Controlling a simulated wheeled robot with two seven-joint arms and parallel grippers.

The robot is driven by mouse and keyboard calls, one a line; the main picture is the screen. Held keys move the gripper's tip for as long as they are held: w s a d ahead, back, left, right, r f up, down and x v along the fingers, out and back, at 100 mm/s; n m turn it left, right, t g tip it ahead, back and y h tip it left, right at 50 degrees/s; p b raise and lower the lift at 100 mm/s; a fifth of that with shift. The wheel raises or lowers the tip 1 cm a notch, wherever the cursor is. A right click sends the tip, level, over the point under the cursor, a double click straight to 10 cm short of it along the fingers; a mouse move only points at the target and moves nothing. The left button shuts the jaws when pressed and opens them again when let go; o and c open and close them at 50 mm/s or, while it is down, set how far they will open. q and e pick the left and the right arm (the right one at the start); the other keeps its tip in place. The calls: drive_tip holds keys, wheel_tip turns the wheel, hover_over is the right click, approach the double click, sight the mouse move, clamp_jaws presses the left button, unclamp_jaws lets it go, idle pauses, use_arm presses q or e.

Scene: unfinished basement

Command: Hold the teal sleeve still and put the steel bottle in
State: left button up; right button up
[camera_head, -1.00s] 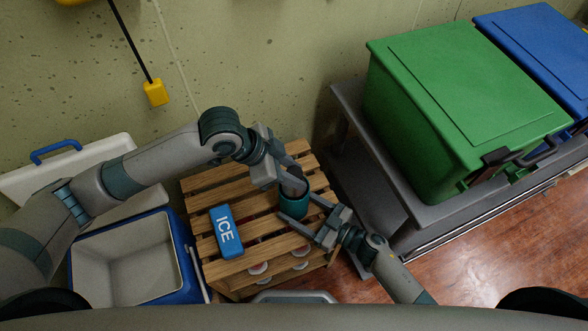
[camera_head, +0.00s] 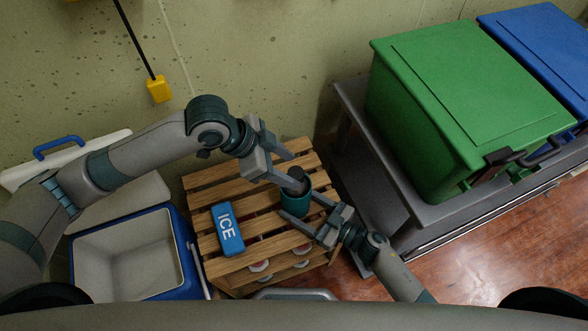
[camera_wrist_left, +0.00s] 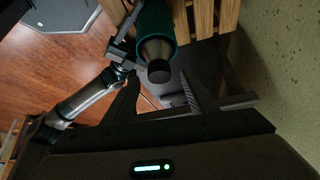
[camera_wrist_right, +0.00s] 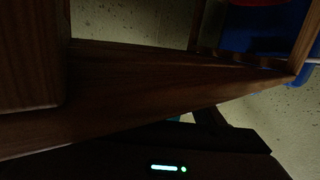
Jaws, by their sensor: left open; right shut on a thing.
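The teal sleeve (camera_head: 296,206) stands upright on the slatted wooden crate; it also shows in the left wrist view (camera_wrist_left: 152,20). The steel bottle (camera_wrist_left: 157,48) sits inside the sleeve, with its steel shoulder and dark cap (camera_head: 297,174) showing above the rim. Its lower part is hidden. My right gripper (camera_head: 298,204) is shut on the sleeve, one finger on each side. My left gripper (camera_head: 293,170) is open and empty close to the bottle's top, apart from it in the left wrist view. The right wrist view is mostly dark wood.
A blue ICE pack (camera_head: 228,229) lies on the crate (camera_head: 205,180) left of the sleeve. An open blue cooler (camera_head: 180,225) stands at left. Green (camera_head: 460,100) and blue (camera_head: 545,50) bins stand on a grey cart (camera_head: 400,215) at right. The wall is behind.

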use_arm(q)
drive_tip(key=w+v, duration=0.1)
drive_tip(key=v, duration=0.7)
drive_tip(key=shift+s, duration=0.5)
drive_tip(key=shift+a+r, duration=0.1)
drive_tip(key=shift+a, duration=0.05)
use_arm(e)
drive_tip(key=o, duration=0.9)
drive_tip(key=v, duration=1.2)
